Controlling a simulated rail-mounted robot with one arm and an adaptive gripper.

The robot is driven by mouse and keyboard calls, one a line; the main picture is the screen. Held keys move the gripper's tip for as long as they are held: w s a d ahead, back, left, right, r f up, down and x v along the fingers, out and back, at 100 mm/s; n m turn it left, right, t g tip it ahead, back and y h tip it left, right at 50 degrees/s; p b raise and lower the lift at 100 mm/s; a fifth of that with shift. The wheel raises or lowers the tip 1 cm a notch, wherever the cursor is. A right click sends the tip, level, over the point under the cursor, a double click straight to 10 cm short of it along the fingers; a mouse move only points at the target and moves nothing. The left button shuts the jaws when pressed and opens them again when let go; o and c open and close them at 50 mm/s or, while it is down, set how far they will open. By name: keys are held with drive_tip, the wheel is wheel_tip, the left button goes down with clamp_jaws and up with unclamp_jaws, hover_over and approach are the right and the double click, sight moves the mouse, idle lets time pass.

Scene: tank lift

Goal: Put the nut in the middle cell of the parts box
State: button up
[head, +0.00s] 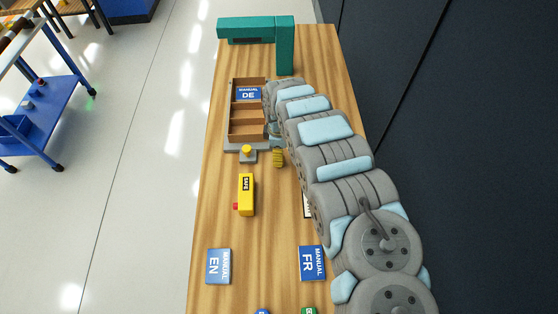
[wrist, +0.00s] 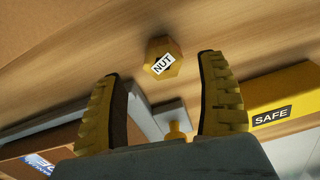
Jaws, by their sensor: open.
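The nut (wrist: 174,69) is a yellow hexagonal piece labelled NUT, lying on the wooden table. It shows in the wrist view just past my fingertips, in line with the gap between them and apart from both. In the head view I cannot make it out; my arm probably hides it. My gripper (wrist: 160,68) is open and empty, with yellow ridged fingers; one finger shows in the head view (head: 278,158). The parts box (head: 230,114) is brown with three cells in a column. Its far cell holds a blue DE manual (head: 248,94); the middle and near cells look empty.
A grey block with a yellow knob (head: 247,154) stands at the box's near side. A yellow SAFE box (head: 246,194) with a red button is nearer. EN (head: 218,266) and FR (head: 312,263) manuals lie at the front. A green frame (head: 285,45) stands at the far end.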

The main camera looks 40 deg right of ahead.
drive_tip(key=shift+a+f, duration=0.15)
drive_tip(key=shift+f, duration=0.85)
drive_tip(key=shift+a+f, duration=0.1)
drive_tip(key=shift+f, duration=0.9)
drive_tip(key=shift+s+d+f, duration=0.1)
drive_tip(key=shift+f, duration=0.4)
clamp_jaws()
